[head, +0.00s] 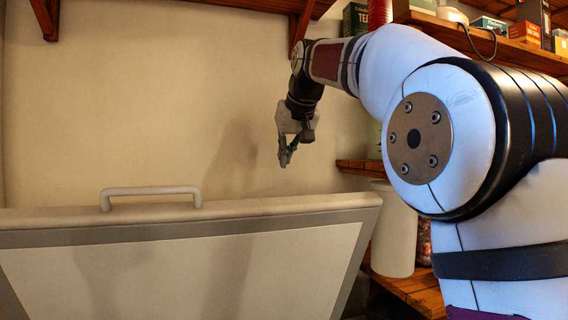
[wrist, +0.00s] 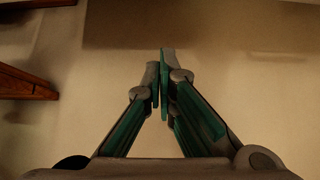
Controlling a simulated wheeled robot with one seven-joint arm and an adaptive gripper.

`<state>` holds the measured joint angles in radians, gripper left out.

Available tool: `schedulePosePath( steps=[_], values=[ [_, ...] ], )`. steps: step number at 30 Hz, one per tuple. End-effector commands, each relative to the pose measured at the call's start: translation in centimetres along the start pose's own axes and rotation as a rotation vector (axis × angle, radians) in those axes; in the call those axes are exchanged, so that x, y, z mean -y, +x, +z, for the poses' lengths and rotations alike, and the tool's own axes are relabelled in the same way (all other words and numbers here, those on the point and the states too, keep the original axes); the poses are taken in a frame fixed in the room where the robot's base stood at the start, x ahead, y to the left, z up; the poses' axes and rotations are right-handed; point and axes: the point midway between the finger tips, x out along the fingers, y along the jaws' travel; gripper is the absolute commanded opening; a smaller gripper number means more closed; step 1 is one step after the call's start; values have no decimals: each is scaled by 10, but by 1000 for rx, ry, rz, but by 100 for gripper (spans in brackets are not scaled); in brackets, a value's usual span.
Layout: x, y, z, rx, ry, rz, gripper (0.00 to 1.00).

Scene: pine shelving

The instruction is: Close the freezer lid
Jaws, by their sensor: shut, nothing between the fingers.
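The freezer lid (head: 200,265) stands raised and steeply tilted in the lower left of the head view. Its underside, pale with a grey border, faces me. A light handle (head: 150,191) sticks up from its top edge. My gripper (head: 286,162) hangs above and to the right of the handle, apart from the lid, near the wall. It is shut and empty, and its fingertips (wrist: 161,75) meet in the wrist view. The wrist view shows neither lid nor handle clearly. The freezer body is not visible in the head view.
A white container (head: 394,235) stands right of the lid, by a lower wooden shelf (head: 415,292). A wooden bracket (wrist: 25,82) shows in the wrist view.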

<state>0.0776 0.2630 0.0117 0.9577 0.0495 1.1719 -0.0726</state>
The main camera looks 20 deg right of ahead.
Motion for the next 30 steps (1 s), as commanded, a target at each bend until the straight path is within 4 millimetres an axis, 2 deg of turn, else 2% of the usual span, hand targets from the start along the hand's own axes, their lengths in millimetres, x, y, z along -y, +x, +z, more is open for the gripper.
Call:
schedulePosePath(
  steps=[13, 15, 21, 30],
  values=[
    [0, 87, 2, 5, 0, 0, 0],
    [0, 78, 9, 1, 0, 0, 0],
    [0, 72, 28, 2, 0, 0, 0],
    [0, 70, 38, 0, 0, 0, 0]
  ],
)
